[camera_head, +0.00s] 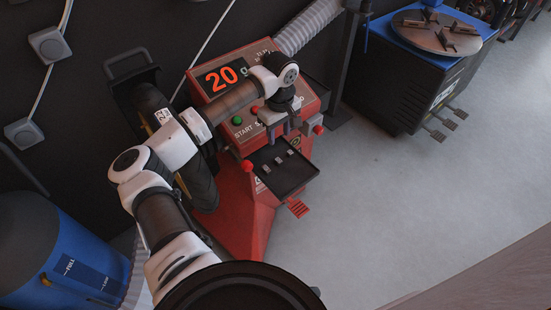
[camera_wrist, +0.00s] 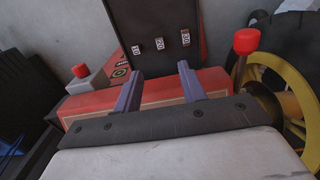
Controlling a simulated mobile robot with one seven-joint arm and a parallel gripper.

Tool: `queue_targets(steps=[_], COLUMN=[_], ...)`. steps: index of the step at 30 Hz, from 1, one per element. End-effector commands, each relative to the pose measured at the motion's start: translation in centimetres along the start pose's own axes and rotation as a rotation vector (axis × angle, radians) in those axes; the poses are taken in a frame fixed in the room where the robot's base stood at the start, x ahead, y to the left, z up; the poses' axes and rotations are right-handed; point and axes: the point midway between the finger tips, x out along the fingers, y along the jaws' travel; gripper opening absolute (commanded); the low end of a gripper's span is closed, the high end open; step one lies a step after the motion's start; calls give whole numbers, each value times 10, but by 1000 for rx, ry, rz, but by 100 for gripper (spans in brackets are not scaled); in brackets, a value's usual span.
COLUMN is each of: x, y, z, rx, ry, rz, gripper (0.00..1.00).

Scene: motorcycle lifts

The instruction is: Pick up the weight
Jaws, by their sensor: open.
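Several small grey weights lie in a row on a black tray (camera_head: 284,182) at the front of a red machine. In the wrist view, three weights stand out: a left one (camera_wrist: 136,50), a middle one (camera_wrist: 159,44) and a right one (camera_wrist: 185,37), each with small markings I cannot read. The black tray (camera_wrist: 160,16) is beneath them. My gripper (camera_wrist: 160,69) is open, its two fingers apart with nothing between them. In the head view my gripper (camera_head: 279,137) points down near the tray's back edge, apart from the weights.
The red machine (camera_head: 233,218) has a "20" display (camera_head: 221,79) and red knobs (camera_head: 247,166) beside the tray. A black wheel (camera_head: 196,175) is mounted at its left. A blue barrel (camera_head: 45,245) stands at lower left.

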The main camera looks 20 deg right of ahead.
Motion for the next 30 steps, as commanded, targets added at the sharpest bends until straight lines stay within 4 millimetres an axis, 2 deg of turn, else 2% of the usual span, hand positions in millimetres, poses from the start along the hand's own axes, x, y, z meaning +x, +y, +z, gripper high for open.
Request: queue_targets(steps=[3,9,16,25,30], x=[24,53,66,104,112], y=[0,0,0,-2,-2], z=[2,2,3,6,6], rx=[-3,-3,-2,-3,-1], ry=[-7,-5,-6,-7,-3], rz=[0,3,4,4,4], gripper=[41,41,41,41,41])
